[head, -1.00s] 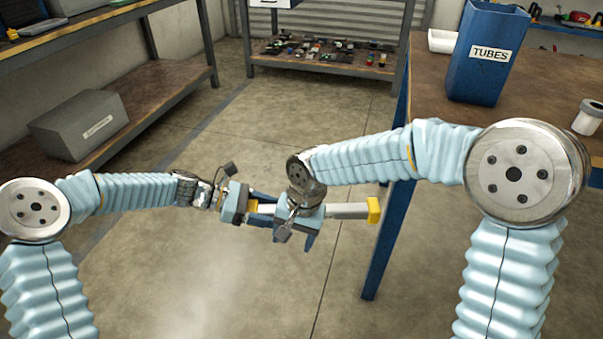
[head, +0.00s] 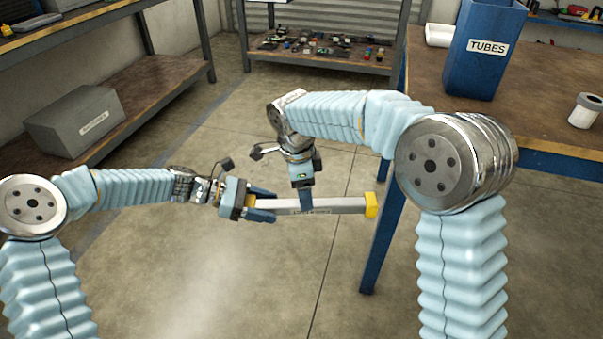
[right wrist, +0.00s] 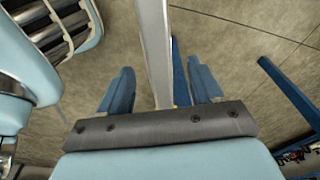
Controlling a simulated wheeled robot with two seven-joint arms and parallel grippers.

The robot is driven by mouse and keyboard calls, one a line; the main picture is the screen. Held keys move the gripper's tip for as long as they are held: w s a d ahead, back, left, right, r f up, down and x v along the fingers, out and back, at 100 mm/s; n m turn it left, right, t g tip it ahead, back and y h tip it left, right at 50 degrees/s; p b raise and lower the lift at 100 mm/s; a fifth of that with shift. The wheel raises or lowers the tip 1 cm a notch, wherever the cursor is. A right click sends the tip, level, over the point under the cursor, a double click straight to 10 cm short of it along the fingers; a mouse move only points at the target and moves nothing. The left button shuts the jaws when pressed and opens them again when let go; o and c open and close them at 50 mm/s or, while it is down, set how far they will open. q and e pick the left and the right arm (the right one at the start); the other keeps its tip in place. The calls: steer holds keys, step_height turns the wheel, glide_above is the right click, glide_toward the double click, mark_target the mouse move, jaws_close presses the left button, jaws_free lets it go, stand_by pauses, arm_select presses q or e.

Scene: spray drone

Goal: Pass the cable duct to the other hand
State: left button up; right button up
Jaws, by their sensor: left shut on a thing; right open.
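The cable duct (head: 338,206) is a straight grey bar with a yellow end, held level in mid-air. My left gripper (head: 263,205) is shut on its left part. My right gripper (head: 306,200) hangs over the middle of the duct, pointing down, with one blue finger in front of the bar. In the right wrist view the duct (right wrist: 157,45) runs between the two spread blue fingers of the right gripper (right wrist: 160,88), with a gap on each side. The right gripper is open. The head view hides its far finger.
A brown-topped workbench (head: 438,83) with a blue leg stands at the right, close to the duct's yellow end. A blue TUBES bin (head: 482,65) is on it. Shelves stand at left and back. The floor (head: 230,290) below the duct is clear.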

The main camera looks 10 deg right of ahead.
steer(key=f, duration=0.5)
steer(key=shift+d+f, duration=0.15)
steer(key=shift+d, duration=0.2)
steer(key=c, duration=1.2)
arm_select(q)
steer(key=o, duration=1.3)
arm_select(e)
jaws_close()
